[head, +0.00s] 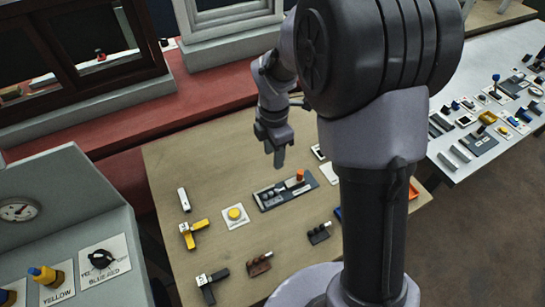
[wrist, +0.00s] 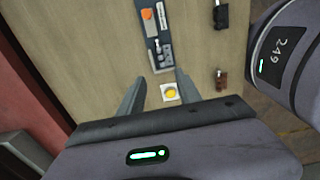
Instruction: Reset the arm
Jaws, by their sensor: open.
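My gripper (head: 278,152) hangs above the back part of the wooden table in the head view, with nothing in it. In the wrist view its two fingers (wrist: 159,90) stand apart, with the tabletop and a yellow button on a white plate (wrist: 169,92) seen beyond the gap. My arm is raised and bent, and its large links cover the right part of the table in the head view.
The wooden table (head: 160,163) bears the yellow button (head: 235,214), a dark panel with an orange knob (head: 285,191), a yellow handle (head: 193,233) and several dark parts. Window frames (head: 100,50) stand behind. A grey console (head: 60,200) is at left, a white table (head: 480,150) at right.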

